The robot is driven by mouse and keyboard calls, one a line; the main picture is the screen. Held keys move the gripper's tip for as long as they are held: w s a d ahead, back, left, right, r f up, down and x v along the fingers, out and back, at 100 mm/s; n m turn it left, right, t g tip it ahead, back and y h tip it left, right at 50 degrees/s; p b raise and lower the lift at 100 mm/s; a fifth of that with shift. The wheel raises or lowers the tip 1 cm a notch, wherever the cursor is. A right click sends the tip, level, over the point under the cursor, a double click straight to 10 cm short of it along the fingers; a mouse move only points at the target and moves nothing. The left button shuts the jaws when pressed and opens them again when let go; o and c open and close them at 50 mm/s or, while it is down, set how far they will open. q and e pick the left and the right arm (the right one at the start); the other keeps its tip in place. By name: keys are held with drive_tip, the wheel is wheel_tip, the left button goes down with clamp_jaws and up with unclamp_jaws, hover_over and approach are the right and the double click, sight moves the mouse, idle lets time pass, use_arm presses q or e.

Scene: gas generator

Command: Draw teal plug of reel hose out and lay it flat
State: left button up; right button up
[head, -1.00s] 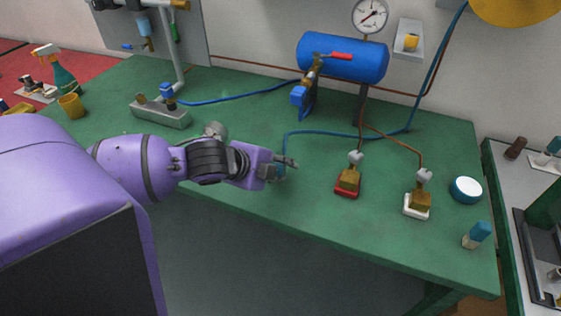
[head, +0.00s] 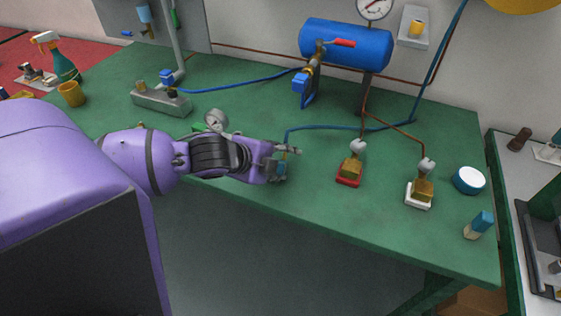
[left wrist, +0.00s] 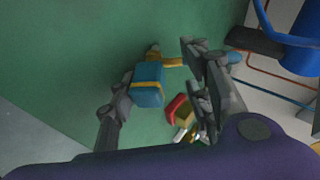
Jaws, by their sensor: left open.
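The teal plug (left wrist: 148,85) is a small block with a brass part (left wrist: 153,55) at its far end. It is between the two spread fingers of my left gripper (left wrist: 158,92) in the left wrist view. A gap shows between the plug and the right-hand finger; whether the left-hand finger touches it I cannot tell. In the head view my left gripper (head: 284,162) is over the front part of the green bench and mostly covers the plug. The blue hose (head: 330,127) runs along the bench to this spot. My right gripper is not in view.
A blue tank (head: 345,45) and a blue-handled valve (head: 302,92) are behind. A teal-topped piece (head: 479,225) is near the right corner.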

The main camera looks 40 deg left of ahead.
use_arm(q)
drive_tip(key=v, duration=1.2)
idle(0.7)
